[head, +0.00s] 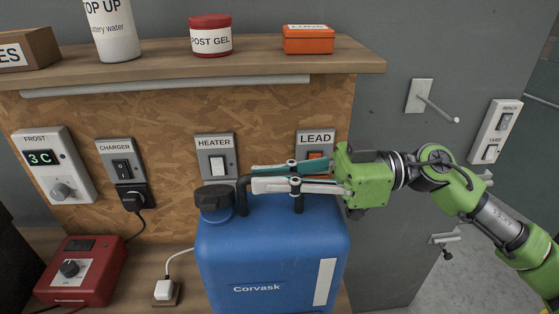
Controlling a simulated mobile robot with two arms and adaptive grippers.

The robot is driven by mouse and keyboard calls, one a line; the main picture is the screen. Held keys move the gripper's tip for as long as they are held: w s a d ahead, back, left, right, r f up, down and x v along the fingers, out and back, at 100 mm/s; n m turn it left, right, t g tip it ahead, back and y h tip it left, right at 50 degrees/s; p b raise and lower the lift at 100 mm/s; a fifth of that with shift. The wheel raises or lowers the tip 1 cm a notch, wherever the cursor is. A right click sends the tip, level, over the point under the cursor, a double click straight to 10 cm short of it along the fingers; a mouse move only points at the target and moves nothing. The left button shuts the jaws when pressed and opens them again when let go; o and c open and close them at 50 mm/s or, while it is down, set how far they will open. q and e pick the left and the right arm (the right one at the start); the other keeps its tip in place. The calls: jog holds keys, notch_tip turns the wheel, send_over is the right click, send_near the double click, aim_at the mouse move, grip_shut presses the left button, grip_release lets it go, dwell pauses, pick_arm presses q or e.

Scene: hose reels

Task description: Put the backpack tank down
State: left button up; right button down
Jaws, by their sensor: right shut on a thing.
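The backpack tank (265,250) is a blue canister labelled Corvask, with a dark cap (214,201) at its top left and a dark handle (243,194) on top. It looks upright, in front of the chipboard panel. My right gripper (255,178) reaches in from the right and is shut on the tank's handle. The tank's bottom is cut off by the frame edge, so I cannot tell whether it rests on the bench. My left gripper is not in view.
A red charger box (82,270) and a white plug (165,290) with its cable sit left of the tank. Switches marked HEATER (216,157) and LEAD (315,150) are behind it. A shelf (180,62) overhangs above, bearing a tub, a jug and boxes.

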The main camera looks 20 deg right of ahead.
aim_at(268, 206)
jog(key=shift+w+f, duration=0.8)
jog(key=shift+w, duration=0.1)
jog(key=shift+f+p, duration=0.7)
jog(key=shift+f, duration=0.95)
jog(key=c, duration=2.1)
grip_release()
jog(key=shift+f, duration=0.25)
jog(key=shift+s+a, duration=0.1)
jog(key=shift+r, duration=0.1)
